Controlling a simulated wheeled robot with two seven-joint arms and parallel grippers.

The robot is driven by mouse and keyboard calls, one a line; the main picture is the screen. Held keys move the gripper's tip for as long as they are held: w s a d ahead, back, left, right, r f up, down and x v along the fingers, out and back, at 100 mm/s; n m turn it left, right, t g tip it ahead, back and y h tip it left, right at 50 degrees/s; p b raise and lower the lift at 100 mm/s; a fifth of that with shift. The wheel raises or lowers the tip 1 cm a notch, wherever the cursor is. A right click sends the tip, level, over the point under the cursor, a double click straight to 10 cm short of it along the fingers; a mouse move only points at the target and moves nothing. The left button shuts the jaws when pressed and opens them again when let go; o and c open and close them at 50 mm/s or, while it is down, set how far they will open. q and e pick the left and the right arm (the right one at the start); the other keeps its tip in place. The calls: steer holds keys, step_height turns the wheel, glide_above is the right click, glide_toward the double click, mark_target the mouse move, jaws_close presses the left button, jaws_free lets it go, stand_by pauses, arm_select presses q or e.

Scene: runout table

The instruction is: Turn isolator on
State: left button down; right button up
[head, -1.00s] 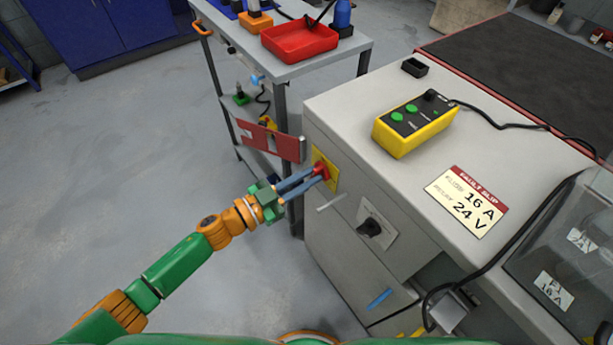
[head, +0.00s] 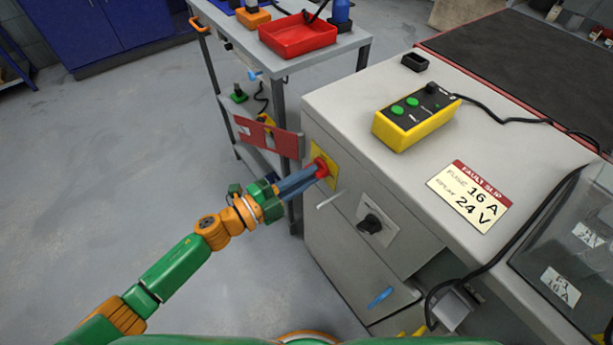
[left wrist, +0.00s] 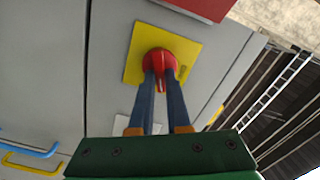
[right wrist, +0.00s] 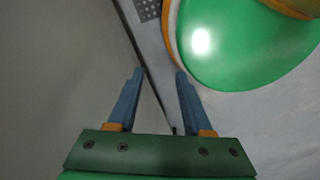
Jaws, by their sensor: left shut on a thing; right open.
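The isolator is a red knob (head: 322,168) on a yellow plate (head: 331,177), on the side of the grey cabinet. My left gripper (head: 316,171) reaches it from the left, with its blue fingers shut on the knob. In the left wrist view the fingers (left wrist: 161,78) close on either side of the knob's ridge (left wrist: 160,84), in front of the yellow plate (left wrist: 190,50). The fingers partly hide the knob, and I cannot read any on or off mark. My right gripper (right wrist: 160,74) is open and empty; it shows only in the right wrist view.
A red panel (head: 278,141) juts out left of the isolator. Below are a black rotary knob (head: 370,223) and a blue handle (head: 380,297). A yellow button box (head: 412,122) and a fault slip (head: 468,194) lie on top. A trolley (head: 285,68) stands behind; floor at left is clear.

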arm_select(q)
steer(key=shift+f+m+b, duration=0.15)
steer(key=shift+m+b, duration=0.4)
steer(key=shift+m, duration=1.65)
steer(key=c, duration=0.9)
jaws_free()
steer(key=v, duration=0.7)
steer(key=shift+b, duration=0.3)
